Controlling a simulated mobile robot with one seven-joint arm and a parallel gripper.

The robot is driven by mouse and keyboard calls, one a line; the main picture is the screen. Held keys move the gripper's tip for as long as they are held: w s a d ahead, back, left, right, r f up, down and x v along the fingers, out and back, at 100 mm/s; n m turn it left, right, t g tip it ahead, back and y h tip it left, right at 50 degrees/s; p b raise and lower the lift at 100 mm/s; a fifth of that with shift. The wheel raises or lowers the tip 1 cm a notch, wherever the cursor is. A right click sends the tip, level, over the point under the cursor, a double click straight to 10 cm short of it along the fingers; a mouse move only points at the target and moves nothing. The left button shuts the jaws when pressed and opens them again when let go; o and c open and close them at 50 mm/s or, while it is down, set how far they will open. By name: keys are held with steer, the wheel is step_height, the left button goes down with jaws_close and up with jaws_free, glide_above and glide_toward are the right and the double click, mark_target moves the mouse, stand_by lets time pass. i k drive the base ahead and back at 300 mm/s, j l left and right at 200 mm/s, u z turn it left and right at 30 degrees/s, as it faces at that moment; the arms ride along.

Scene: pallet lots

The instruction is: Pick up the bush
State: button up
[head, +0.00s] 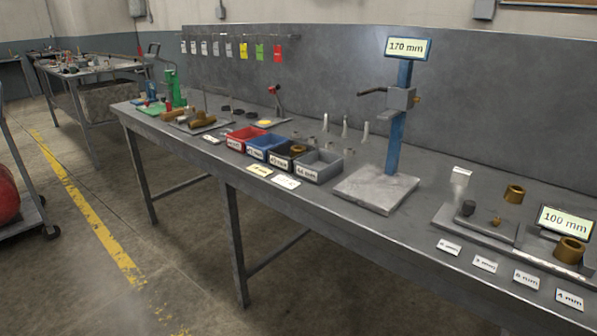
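Two bronze, ring-shaped bushes show at the right of the workbench (330,215). One bush (514,194) stands upright on the bench top behind a flat grey plate (475,228). The other bush (570,250) sits in front of the display reading 100 mm (566,222), with its dark bore facing up. Brownish pieces also show in the black bin (290,158), too small to tell what they are. My gripper is not in view.
A blue post (398,125) with a 170 mm display stands on a grey base mid-bench. Red (240,138), blue (265,147) and grey bins (320,165) are left of it. Small label cards (485,264) line the front right edge. Floor before the bench is clear.

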mark_target(568, 250)
steer(key=z, duration=1.4)
steer(key=i+l+u, duration=0.15)
steer(key=l, duration=0.25)
steer(key=i+l+u, duration=0.2)
steer(key=l, duration=0.15)
steer(key=l+u, duration=0.15)
steer(key=l, duration=0.25)
steer(key=i+l+u, duration=0.15)
steer(key=l, duration=0.3)
